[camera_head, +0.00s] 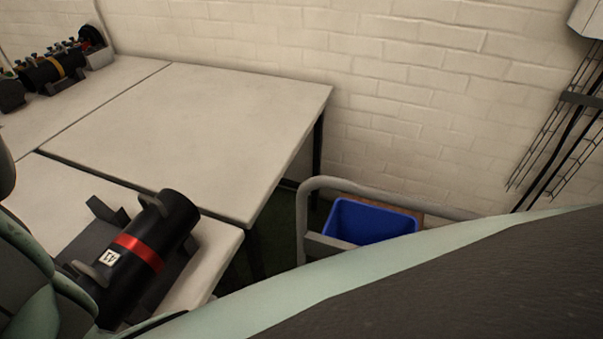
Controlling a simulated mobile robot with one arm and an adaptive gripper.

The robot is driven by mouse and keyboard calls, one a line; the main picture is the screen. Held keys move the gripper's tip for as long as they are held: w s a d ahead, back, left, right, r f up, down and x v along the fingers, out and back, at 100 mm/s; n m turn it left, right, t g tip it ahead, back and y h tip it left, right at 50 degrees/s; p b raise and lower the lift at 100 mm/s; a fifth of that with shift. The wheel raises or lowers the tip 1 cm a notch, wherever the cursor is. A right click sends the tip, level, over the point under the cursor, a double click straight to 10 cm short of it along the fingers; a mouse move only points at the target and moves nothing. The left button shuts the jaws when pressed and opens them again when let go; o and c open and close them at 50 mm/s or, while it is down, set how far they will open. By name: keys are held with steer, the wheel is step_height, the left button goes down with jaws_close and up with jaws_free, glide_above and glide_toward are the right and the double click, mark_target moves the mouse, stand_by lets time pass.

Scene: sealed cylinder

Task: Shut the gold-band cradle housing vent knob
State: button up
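A black cylinder with a gold band (58,70) lies in a cradle on the far table, at the upper left. Several small knobs or fittings, some red and green, show in a row behind it, too small to tell apart. I cannot tell which one is the vent knob or whether it is open. A grey end block (99,57) stands at the cradle's right end. My gripper does not show. Parts of my own body fill the lower left and the lower right.
A black cylinder with a red band (140,252) and white label rests in a dark cradle on the near table. Pale tables (200,130) run along the brick wall, mostly bare in the middle. A trolley with a grey rail (302,225) holds a blue bin (370,222).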

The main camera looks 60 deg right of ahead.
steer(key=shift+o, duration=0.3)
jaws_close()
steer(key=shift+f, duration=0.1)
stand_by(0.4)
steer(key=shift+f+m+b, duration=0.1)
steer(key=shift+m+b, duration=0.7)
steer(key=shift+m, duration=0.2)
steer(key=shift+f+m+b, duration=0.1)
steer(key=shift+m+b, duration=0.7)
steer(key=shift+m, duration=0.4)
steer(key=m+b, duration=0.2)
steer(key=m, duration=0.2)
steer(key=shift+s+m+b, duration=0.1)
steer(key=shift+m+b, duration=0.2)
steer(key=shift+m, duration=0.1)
